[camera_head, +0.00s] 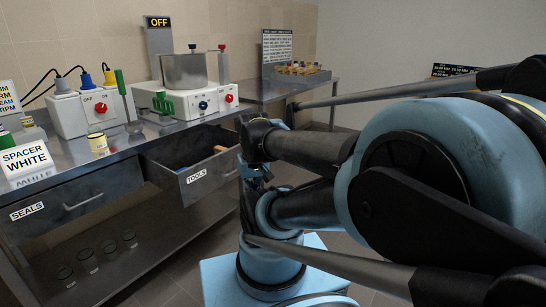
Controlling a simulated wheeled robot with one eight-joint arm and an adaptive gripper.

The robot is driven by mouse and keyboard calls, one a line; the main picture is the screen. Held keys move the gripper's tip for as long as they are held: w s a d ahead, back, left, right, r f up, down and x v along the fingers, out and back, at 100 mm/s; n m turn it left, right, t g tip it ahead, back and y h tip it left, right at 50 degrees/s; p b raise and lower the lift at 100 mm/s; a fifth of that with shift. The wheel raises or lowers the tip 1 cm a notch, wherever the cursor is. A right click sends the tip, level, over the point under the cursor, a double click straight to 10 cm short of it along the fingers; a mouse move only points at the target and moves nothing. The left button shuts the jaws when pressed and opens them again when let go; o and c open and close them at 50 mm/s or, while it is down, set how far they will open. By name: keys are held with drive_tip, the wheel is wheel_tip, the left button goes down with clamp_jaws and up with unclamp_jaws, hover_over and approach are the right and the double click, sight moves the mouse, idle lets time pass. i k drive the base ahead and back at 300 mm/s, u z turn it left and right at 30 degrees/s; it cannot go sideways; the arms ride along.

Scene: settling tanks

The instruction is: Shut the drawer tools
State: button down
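The tools drawer (215,173), a metal drawer with a white TOOLS label, stands open under the steel counter, pulled out toward me. Several items lie inside it, including something blue and an orange-brown handle near its right end. My gripper (254,172) appears as a dark shape just right of the drawer's front panel. My own arm links crowd it, and I cannot tell whether its fingers are open or whether it touches the drawer.
The seals drawer (68,207) at left looks shut. The counter (120,150) above carries a hotplate with a metal pot (184,71), a white control box (82,113), a yellow tin (98,144) and a SPACER WHITE sign (26,160). Several glass jars stand on the lower shelf.

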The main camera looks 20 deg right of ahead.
sight(206, 172)
drive_tip(key=z, duration=0.5)
drive_tip(key=k, duration=1.5)
drive_tip(key=u, duration=0.9)
drive_tip(key=i, duration=1.5)
